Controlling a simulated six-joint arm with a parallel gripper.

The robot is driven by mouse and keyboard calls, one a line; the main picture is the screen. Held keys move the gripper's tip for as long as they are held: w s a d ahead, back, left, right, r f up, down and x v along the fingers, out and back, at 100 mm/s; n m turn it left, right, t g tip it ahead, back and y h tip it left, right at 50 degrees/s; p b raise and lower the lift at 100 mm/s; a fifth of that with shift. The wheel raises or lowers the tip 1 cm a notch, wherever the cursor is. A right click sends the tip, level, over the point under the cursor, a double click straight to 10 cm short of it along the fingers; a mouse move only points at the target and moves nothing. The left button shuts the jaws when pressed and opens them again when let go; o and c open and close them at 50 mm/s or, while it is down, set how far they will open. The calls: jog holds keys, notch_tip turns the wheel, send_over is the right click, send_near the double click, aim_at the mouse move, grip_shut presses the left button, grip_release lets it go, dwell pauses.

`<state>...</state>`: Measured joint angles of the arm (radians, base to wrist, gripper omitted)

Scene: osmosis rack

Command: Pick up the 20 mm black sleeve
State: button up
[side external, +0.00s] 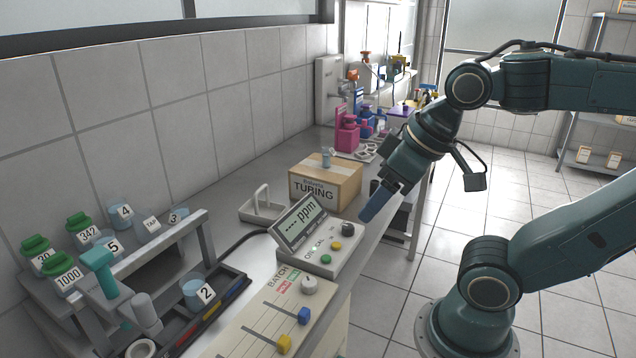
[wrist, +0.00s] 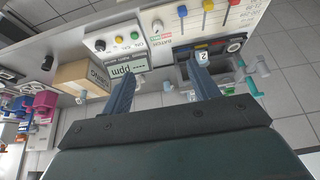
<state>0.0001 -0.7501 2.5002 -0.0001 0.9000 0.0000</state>
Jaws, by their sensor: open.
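My gripper (side external: 378,203) is open and empty. It hangs in the air over the front edge of the bench, right of the ppm meter. In the wrist view its two blue fingers stand wide apart (wrist: 162,88). I cannot tell for sure that either is the 20 mm black sleeve; no size mark is readable.
The ppm meter (side external: 325,258) and the batch slider panel (side external: 262,323) line the bench front. A tubing carton (side external: 340,186) stands behind the meter. A rack (side external: 186,229) with numbered cups and green-capped bottles is at left. Pink and blue bottles stand farther back.

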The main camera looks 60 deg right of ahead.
jog(key=shift+c, duration=0.9)
jog(key=w+d+r+n+g+h, duration=0.1)
jog(key=w+d+r+n+g, duration=0.1)
jog(key=w+d+r+n, duration=0.35)
jog(key=n+g+y, duration=0.1)
jog(key=n+g, duration=0.3)
jog(key=n, duration=0.6)
send_over(375, 182)
notch_tip(375, 182, down, 15)
jog(key=shift+d+f, duration=0.15)
jog(key=shift+f, duration=4.4)
